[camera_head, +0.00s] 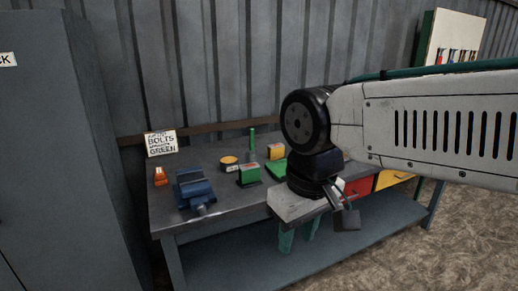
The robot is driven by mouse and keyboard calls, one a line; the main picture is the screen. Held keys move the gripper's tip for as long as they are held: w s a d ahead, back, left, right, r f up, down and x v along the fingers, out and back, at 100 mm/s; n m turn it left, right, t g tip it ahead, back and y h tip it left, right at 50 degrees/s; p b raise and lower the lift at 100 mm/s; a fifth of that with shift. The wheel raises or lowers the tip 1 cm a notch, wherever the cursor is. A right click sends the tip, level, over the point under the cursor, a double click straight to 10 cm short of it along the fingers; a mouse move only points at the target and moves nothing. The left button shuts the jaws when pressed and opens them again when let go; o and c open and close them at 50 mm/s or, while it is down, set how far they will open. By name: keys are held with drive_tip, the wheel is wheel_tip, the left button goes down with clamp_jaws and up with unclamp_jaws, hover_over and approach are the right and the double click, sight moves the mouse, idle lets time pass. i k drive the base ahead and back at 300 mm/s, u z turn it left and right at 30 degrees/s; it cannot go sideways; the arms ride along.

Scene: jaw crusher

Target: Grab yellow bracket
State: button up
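A small yellow block with a red-orange side (276,152) stands at the back middle of the workbench, behind a green plate (276,171). It is the closest match to a yellow bracket, but it is too small to make out its shape. My gripper (298,236) hangs at the bench's front edge, nearer the camera and to the right of that block. Its two green fingers point down, apart, with nothing visible between them. My wrist hides part of the bench behind it.
The grey workbench (225,208) also bears a blue vise (194,188), an orange item (160,177), a yellow-topped disc (229,163), a green-and-red block (249,174) and a sign (161,143). Red and yellow drawers (390,179) are at right. A tall cabinet (60,150) stands left.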

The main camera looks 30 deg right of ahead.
sight(276, 151)
drive_tip(key=z, duration=0.15)
drive_tip(key=i, duration=0.65)
drive_tip(key=z, duration=1.05)
drive_tip(key=i, duration=0.6)
drive_tip(key=z, duration=0.7)
